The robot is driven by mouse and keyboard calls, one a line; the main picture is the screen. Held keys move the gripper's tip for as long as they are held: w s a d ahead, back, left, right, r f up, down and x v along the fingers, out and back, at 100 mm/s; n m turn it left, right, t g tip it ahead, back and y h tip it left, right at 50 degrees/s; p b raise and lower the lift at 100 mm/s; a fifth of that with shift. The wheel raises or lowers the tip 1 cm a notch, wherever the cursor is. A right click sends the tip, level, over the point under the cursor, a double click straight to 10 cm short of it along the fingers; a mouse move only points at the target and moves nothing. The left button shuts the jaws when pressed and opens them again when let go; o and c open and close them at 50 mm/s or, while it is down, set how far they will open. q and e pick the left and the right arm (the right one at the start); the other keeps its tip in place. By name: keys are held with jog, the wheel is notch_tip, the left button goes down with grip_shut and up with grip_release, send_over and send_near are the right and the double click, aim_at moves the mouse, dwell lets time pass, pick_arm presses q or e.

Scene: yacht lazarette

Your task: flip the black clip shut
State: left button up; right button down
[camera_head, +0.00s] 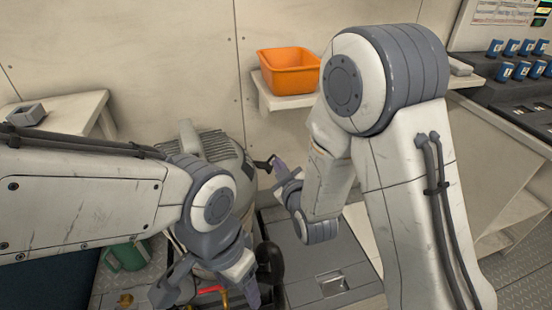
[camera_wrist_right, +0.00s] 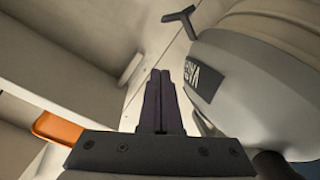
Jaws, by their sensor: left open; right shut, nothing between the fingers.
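The black clip (camera_head: 262,165) sticks out to the right from the upper side of a grey ribbed machine (camera_head: 213,146). In the right wrist view the clip (camera_wrist_right: 179,14) shows as a dark T-shaped lever standing out from the pale machine body (camera_wrist_right: 245,85), beyond my fingertips. My right gripper (camera_head: 279,165) is shut and empty, its purple fingers close to the clip's outer end; whether they touch it I cannot tell. The shut fingers (camera_wrist_right: 161,73) also show in the wrist view, apart from the lever. My left gripper (camera_head: 208,292) is open, low in front of the machine.
An orange bin (camera_head: 289,72) stands on a wall shelf behind the right arm. A green container (camera_head: 127,256) lies at lower left. A floor hatch with a recessed handle (camera_head: 332,284) is to the right of the machine. A panel with blue switches (camera_head: 520,68) is at upper right.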

send_over(273, 155)
jog(key=s+a, duration=0.1)
jog(key=s, duration=0.4)
notch_tip(273, 155, down, 2)
jog(key=shift+w+d+f+b, duration=0.2)
jog(key=shift+w+d+f, duration=0.05)
jog(key=shift+f, duration=0.4)
jog(key=shift+w+d+f+b, duration=0.2)
jog(key=shift+w+d+f, duration=0.05)
jog(key=shift+f, duration=0.35)
jog(key=shift+w+d+f, duration=0.1)
jog(key=shift+d+f, duration=0.2)
jog(key=shift+f, duration=0.25)
